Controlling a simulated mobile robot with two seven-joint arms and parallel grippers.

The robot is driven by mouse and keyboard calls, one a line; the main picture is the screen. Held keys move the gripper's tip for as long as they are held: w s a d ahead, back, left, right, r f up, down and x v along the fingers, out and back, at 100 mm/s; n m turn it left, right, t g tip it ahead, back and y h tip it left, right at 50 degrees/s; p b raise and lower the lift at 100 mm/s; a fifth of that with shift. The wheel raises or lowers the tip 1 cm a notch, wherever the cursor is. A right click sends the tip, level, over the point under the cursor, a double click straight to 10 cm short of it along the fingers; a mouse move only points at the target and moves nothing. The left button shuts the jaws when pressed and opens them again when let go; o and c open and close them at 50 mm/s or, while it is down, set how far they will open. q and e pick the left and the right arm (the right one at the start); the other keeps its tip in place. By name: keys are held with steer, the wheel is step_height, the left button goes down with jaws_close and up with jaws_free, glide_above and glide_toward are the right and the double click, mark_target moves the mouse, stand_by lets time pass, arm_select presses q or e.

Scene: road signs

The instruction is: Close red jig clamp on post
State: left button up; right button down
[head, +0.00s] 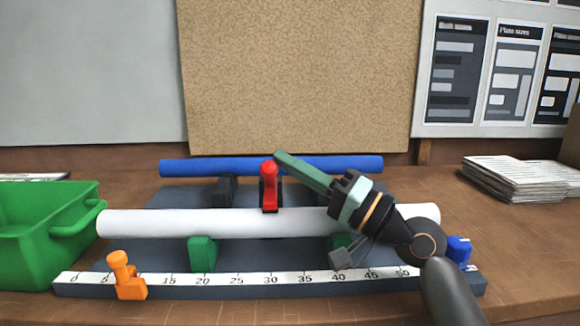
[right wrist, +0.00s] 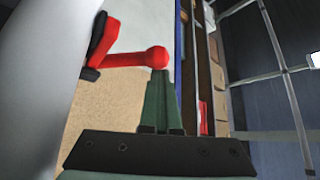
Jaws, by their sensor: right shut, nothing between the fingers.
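The red jig clamp (head: 269,185) stands behind the middle of the white post (head: 200,222), its red lever upright with a rounded knob on top. In the right wrist view the red lever (right wrist: 130,58) ends in a ball just beyond my fingertips. The white post (right wrist: 35,70) fills the left side there. My right gripper (head: 281,156) is shut and empty, its green fingers reaching in from the right with their tips at the lever's knob. Whether they touch the knob I cannot tell. My left gripper is not in view.
The post rests on green supports (head: 203,254) over a dark base with a ruler (head: 236,281) along its front. A blue bar (head: 340,165) lies behind. An orange stop (head: 125,275), a green bin (head: 45,240) and papers (head: 515,178) stand around it.

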steer(key=shift+s+a+f, duration=0.15)
steer(key=shift+a+f, duration=0.05)
steer(key=shift+f, duration=0.05)
steer(key=shift+d+f, duration=0.1)
steer(key=shift+f, duration=0.05)
steer(key=b+v, duration=0.2)
steer(key=v, duration=1)
steer(key=shift+d+r+b, duration=0.3)
steer(key=shift+b, duration=0.05)
